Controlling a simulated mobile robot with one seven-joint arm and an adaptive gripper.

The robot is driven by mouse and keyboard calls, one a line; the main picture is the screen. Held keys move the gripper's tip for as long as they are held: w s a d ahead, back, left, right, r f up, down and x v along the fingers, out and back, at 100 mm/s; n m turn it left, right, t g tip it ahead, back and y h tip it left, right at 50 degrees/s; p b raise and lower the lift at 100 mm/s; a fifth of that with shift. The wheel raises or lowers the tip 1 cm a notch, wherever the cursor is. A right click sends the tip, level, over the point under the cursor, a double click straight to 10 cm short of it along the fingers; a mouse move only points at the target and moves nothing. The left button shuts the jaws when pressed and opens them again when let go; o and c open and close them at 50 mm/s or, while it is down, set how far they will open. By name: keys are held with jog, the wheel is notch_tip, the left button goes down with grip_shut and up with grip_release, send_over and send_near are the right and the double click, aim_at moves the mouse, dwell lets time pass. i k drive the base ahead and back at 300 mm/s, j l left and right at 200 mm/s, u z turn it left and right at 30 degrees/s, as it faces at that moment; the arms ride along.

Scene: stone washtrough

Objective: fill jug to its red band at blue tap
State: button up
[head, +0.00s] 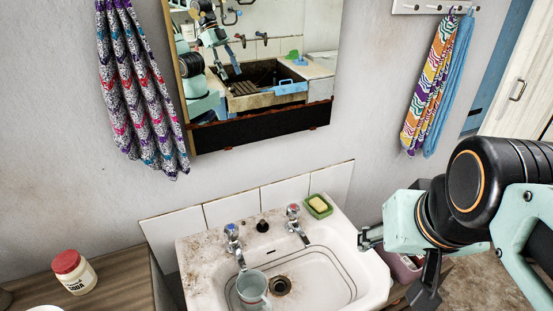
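A pale blue-grey jug (251,289) stands in the left part of the white basin, its mouth under or very near the blue tap's spout. The blue tap (233,238) has a blue-topped handle and stands on the sink's back ledge, left of centre.
A red-topped tap (294,220) and a green soap dish (318,206) are on the sink's back ledge at right. A dark drain (280,285) lies right of the jug. A red-lidded soda jar (74,271) stands on the left counter. A mirror (262,125) hangs above.

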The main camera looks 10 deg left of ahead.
aim_at(232, 232)
jog(key=k+u, duration=0.1)
jog(key=u, duration=0.95)
jog(key=i+l+u, duration=0.1)
jog(key=k+j+z, duration=0.1)
jog(key=j, duration=0.05)
